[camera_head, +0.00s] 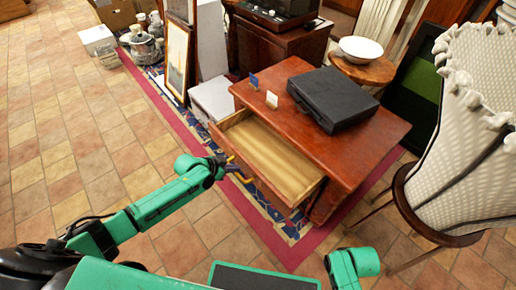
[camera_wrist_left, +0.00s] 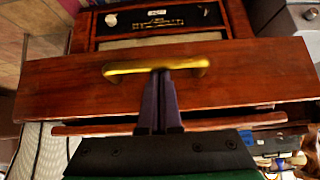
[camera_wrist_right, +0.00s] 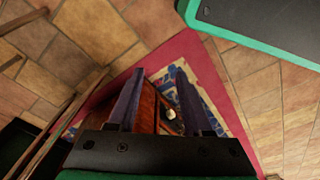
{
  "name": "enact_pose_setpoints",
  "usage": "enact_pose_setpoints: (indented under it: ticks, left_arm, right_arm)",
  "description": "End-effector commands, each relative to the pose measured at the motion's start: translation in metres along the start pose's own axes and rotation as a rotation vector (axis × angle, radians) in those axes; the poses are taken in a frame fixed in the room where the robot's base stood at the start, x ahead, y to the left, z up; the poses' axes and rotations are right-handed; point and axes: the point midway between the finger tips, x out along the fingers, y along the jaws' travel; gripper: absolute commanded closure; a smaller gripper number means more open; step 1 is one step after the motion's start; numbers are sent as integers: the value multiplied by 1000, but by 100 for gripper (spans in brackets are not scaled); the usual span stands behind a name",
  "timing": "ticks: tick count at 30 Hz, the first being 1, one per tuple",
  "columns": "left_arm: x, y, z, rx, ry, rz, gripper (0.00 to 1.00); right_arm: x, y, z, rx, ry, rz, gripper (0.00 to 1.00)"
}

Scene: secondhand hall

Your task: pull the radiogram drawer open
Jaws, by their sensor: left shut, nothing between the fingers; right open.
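The radiogram (camera_head: 350,150) is a reddish-brown wooden cabinet. Its drawer (camera_head: 270,158) stands pulled out toward me, and its pale interior looks empty. A brass handle (camera_wrist_left: 118,68) crosses the drawer front (camera_wrist_left: 60,85) in the left wrist view. A bit of the handle (camera_head: 240,178) shows in the head view. My left gripper (camera_wrist_left: 161,74) is shut, with its fingertips at the middle of the handle and nothing held between them. I cannot tell whether they touch it. It also shows in the head view (camera_head: 218,164). My right gripper (camera_wrist_right: 157,70) is open and empty, above the floor and rug.
A large pleated lampshade (camera_head: 470,140) stands close on the right. A round stool (camera_head: 365,70) bears a white bowl (camera_head: 361,48). Picture frames (camera_head: 177,60) lean behind left. The tiled floor at left is clear.

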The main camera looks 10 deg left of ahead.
Motion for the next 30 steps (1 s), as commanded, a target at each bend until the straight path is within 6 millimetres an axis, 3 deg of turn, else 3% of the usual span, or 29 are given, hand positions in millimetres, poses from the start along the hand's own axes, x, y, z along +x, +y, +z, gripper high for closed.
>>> enact_pose_setpoints:
  ticks: [3, 10, 30]
  left_arm:
    - [-16, 0, 13, 1, -5, -1, 100]
    - [-30, 0, 31, 1, -3, 0, 100]
    - [-32, 1, 36, 0, -4, 1, 100]
  right_arm:
    - [13, 5, 13, 3, -9, 10, 50]
    - [32, 10, 30, 4, -13, 18, 50]
    - [35, 9, 33, 2, -12, 18, 50]
